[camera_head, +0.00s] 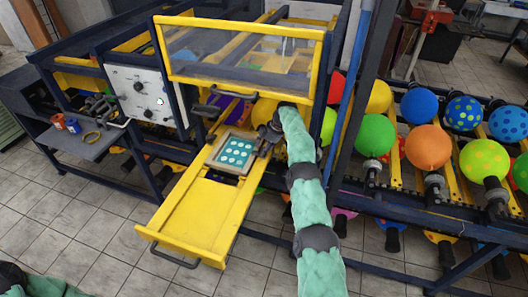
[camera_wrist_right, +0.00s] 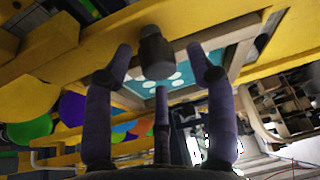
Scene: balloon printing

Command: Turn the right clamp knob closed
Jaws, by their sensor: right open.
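The right clamp knob (camera_wrist_right: 157,55) is a dark grey cylinder at the edge of the printing frame (camera_wrist_right: 190,66). In the right wrist view it sits between the fingertips of my right gripper (camera_wrist_right: 160,64). The fingers are open around it, with a visible gap on both sides. In the head view the right gripper (camera_head: 268,137) is at the right side of the printing frame (camera_head: 211,158), and it and the arm largely hide the knob. The frame holds a teal plate with pale dots.
The yellow sliding tray (camera_head: 197,215) extends toward the front, with a dark handle (camera_head: 174,259). A clear panel in a yellow frame (camera_head: 240,81) stands above. A control box (camera_head: 142,95) is left. Balloons on stands, including an orange balloon (camera_head: 428,146), fill the right.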

